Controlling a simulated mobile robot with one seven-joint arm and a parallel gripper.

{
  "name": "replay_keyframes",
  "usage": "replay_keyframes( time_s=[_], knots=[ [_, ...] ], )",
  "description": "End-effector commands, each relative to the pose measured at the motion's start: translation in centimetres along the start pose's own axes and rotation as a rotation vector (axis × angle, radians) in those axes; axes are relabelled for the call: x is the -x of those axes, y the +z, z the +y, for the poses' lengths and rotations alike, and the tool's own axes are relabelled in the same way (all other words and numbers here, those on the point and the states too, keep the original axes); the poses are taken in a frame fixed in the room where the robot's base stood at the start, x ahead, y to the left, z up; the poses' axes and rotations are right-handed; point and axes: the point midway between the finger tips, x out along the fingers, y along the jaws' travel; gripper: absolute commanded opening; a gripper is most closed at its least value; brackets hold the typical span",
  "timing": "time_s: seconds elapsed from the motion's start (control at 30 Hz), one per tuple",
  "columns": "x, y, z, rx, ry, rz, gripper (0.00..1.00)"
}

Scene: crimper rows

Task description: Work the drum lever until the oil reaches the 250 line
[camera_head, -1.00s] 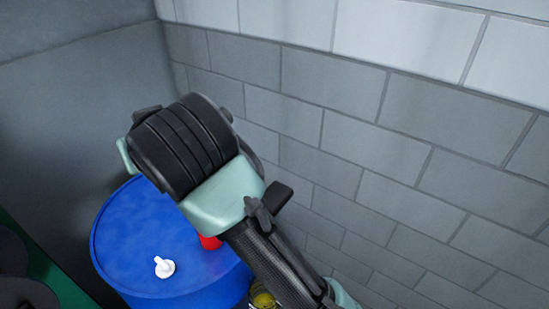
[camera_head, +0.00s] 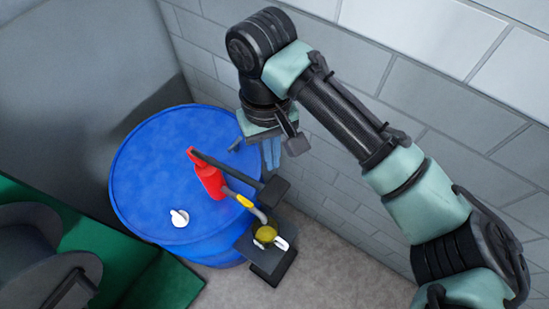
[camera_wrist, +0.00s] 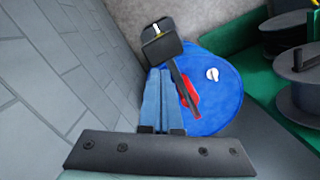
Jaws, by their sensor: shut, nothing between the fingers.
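A blue drum (camera_head: 150,165) stands by the wall with a red pump (camera_head: 208,178) on its top. My gripper (camera_head: 272,168) is above the lever's far side, blue fingers pointing down, shut and empty. In the wrist view the fingers (camera_wrist: 163,75) are together beside the lever (camera_wrist: 182,82); I cannot tell whether they touch it.
A white cap (camera_head: 180,218) sits on the drum top. The vessel stands on a dark stand (camera_head: 262,262). A brick wall (camera_head: 440,105) runs close behind my arm. Dark round machinery stands on a green surface (camera_head: 110,255) at left. Grey floor is clear at lower right.

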Motion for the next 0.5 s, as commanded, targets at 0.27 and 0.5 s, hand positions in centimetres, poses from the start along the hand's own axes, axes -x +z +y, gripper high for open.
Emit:
replay_keyframes(
  time_s=[0.27,0.5],
  knots=[
    [-0.1,0.1,0.1,-0.002,0.0,-0.003,0.0],
    [-1.1,0.1,0.1,-0.002,0.0,-0.004,0.0]
  ],
)
